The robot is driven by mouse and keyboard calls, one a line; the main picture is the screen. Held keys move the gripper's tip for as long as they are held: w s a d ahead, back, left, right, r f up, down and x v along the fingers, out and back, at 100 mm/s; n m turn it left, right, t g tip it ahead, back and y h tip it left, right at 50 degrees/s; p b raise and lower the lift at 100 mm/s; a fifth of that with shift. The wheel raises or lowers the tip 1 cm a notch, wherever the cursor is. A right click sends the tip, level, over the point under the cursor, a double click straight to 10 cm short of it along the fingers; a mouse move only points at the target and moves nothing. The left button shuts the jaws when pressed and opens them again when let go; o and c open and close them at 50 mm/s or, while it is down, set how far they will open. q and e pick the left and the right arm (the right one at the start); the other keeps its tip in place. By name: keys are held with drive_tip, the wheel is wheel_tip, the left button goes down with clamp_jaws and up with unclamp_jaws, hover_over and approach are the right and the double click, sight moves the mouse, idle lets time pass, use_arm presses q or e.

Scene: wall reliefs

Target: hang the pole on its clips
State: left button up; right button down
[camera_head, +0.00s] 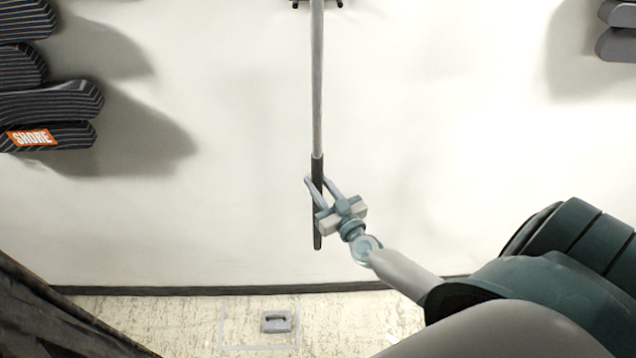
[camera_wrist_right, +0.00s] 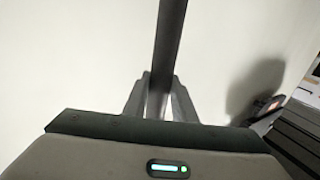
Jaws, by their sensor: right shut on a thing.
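The pole (camera_head: 317,85) is upright in front of the white wall, with a grey shaft and a dark grip at its lower end. Its top runs out of the head view. Dark clips (camera_head: 339,4) show at the top edge, on both sides of the shaft; I cannot tell whether the pole sits in them. My right gripper (camera_head: 318,182) is shut on the pole at the dark grip. The right wrist view shows the pole (camera_wrist_right: 170,35) between the two fingers (camera_wrist_right: 158,97). My left gripper is not in view.
Dark striped padded shapes (camera_head: 45,103), one with an orange label (camera_head: 32,138), stick out at the left. Grey rounded shapes (camera_head: 617,43) are at the upper right. A small grey block (camera_head: 276,322) lies on the pale floor. The wall around the pole is clear.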

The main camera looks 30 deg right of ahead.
drive_tip(key=shift+r, duration=0.1)
drive_tip(key=c, duration=1.4)
unclamp_jaws()
drive_tip(key=shift+s, duration=0.1)
drive_tip(key=shift+s+a, duration=0.1)
drive_tip(key=shift+s, duration=0.5)
drive_tip(key=shift+s+a+b, duration=0.2)
drive_tip(key=shift+s+b, duration=0.5)
drive_tip(key=shift+s, duration=1.95)
drive_tip(key=shift+s+a+b, duration=0.2)
drive_tip(key=shift+s+b, duration=0.45)
drive_tip(key=shift+s, duration=2.05)
drive_tip(key=shift+s+a+b, duration=0.2)
drive_tip(key=shift+s+b, duration=0.5)
drive_tip(key=shift+s, duration=1.95)
